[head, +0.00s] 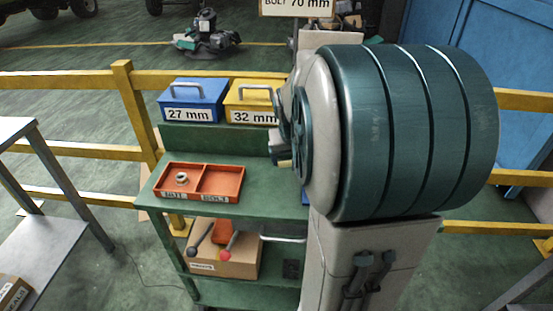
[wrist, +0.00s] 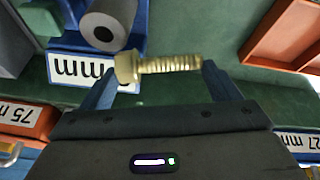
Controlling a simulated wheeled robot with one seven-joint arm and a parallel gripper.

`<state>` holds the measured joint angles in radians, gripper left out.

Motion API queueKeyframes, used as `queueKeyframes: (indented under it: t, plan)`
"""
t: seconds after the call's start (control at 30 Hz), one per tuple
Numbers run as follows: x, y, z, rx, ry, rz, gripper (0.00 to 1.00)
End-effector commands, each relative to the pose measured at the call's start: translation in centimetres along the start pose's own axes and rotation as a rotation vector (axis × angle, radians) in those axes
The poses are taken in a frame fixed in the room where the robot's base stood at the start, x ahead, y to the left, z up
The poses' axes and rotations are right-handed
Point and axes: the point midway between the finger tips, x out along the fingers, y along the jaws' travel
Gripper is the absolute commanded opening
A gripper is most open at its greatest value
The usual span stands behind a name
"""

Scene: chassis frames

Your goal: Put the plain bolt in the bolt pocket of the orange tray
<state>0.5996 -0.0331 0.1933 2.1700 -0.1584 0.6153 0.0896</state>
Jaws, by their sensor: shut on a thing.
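My gripper (wrist: 160,72) is shut on a brass-coloured bolt (wrist: 172,66) in the wrist view. The bolt lies crosswise between the fingers, hex head at the left finger and threaded shank toward the right one. The orange tray (head: 222,183) lies on the green bench in the head view, with two pockets. Its left pocket holds a nut (head: 182,178); the right pocket, labelled for the bolt, is empty. Part of the tray also shows at the upper right of the wrist view (wrist: 284,38). In the head view my arm hides the bolt and most of the gripper.
A blue 27 mm box (head: 192,97) and a yellow 32 mm box (head: 250,97) stand behind the tray. In the wrist view, a grey cylinder (wrist: 108,22) sits near a blue labelled container at the upper left. Bare green bench (wrist: 200,30) lies between it and the tray.

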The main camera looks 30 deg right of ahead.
Motion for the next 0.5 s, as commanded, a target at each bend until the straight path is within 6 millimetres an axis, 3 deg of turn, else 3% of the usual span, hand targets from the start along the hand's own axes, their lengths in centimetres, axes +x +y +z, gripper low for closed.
queueKeyframes:
  t: [0.23,0.5]
  plan:
    - [-1.7,2.7,0.4,0.002,0.002,0.001,0.49]
    - [-2.1,3.4,0.5,-0.002,0.001,-0.001,0.49]
